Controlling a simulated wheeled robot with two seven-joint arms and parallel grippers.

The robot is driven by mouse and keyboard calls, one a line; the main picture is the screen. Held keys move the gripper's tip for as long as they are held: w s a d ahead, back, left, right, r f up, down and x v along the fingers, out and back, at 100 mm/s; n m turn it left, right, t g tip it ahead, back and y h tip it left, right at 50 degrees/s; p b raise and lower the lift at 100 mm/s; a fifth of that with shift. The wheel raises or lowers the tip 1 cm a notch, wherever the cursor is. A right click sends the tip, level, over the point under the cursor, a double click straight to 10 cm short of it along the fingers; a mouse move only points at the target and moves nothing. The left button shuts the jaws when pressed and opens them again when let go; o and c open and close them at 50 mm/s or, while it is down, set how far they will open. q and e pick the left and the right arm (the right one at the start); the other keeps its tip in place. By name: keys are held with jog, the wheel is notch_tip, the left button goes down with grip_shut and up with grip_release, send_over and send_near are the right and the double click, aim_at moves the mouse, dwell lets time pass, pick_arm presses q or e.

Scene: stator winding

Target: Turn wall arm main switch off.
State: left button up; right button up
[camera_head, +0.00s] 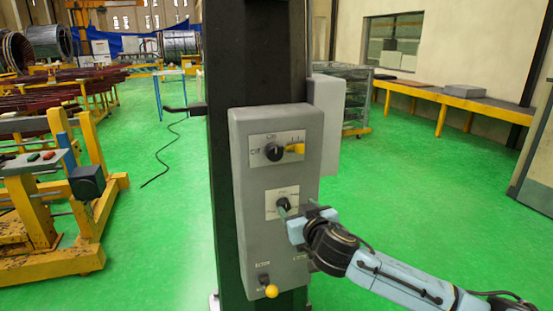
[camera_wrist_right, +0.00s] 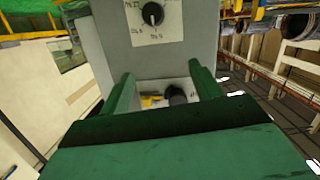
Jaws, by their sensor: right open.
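A grey switch box (camera_head: 243,215) is fixed to a dark upright column. Its upper plate has a rotary switch (camera_head: 274,152) with a black knob and a yellow handle pointing right; its small lettering is blurred. A black knob (camera_head: 284,204) is on the middle plate. A small lever with a yellow ball (camera_head: 271,291) is at the bottom. My right gripper (camera_head: 300,214) is open in front of the middle plate. In the right wrist view, which looks upside down, the green fingers (camera_wrist_right: 163,85) frame the yellow-handled switch (camera_wrist_right: 174,96), and the middle knob (camera_wrist_right: 152,14) shows above. Contact cannot be told.
A second grey box (camera_head: 326,120) is on the column's right side. A yellow bench (camera_head: 440,96) runs along the right wall. Yellow frames (camera_head: 65,262) stand at the left. A dark cable (camera_head: 160,160) lies on the green floor, open on both sides of the column.

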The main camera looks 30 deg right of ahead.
jog(key=t, duration=0.2)
send_near(276, 154)
jog(key=s, duration=0.4)
pick_arm(q)
jog(key=r+p, duration=0.1)
jog(key=r, duration=0.1)
jog(key=s+r+p, duration=0.1)
jog(key=shift+d+r+p, duration=0.1)
jog(key=shift+d+p, duration=0.15)
jog(key=shift+p, duration=0.1)
pick_arm(e)
jog(key=shift+m, duration=0.4)
jog(key=x, duration=0.9)
jog(key=a+x, duration=0.1)
jog(key=x, duration=0.3)
jog(key=shift+w, duration=0.3)
jog(key=c, duration=1)
jog(key=shift+o, duration=0.2)
